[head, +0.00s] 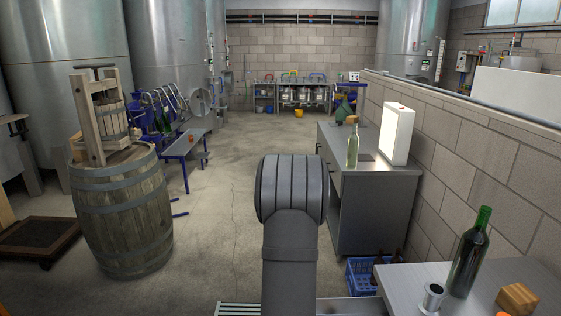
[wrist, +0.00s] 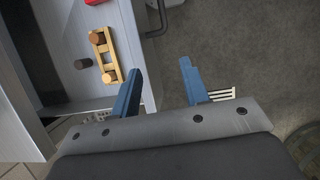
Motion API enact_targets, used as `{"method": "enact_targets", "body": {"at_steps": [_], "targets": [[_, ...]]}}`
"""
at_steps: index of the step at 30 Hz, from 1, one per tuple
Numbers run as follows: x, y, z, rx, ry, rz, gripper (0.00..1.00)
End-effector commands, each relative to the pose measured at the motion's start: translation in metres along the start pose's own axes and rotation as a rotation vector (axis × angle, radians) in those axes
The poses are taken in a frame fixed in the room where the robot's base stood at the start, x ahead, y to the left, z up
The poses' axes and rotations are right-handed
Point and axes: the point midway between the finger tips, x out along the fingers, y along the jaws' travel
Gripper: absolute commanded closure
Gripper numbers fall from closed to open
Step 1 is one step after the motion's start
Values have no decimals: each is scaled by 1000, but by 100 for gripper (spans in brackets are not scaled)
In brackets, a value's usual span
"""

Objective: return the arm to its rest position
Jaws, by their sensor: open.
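My gripper (wrist: 159,72) shows in the wrist view with its two blue fingers apart and nothing between them. It hangs over the grey floor, just right of a light worktop's edge. In the head view my arm stands in the lower middle and the gripper itself cannot be made out.
The worktop (wrist: 70,30) holds a wooden rack (wrist: 103,50) with corks and a dark round piece (wrist: 83,63). A barrel (head: 122,212) stands left; floor between is clear.

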Motion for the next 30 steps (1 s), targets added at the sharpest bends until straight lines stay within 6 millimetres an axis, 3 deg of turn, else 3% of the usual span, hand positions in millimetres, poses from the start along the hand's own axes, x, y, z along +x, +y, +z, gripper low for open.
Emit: {"method": "enact_targets", "body": {"at_steps": [6, 12, 18, 30], "targets": [[8, -43, -2, 38, -12, -15, 59], [45, -39, -17, 39, -13, -15, 59], [68, -38, -27, 38, -10, -15, 59], [76, -38, -31, 38, -9, -15, 59]]}}
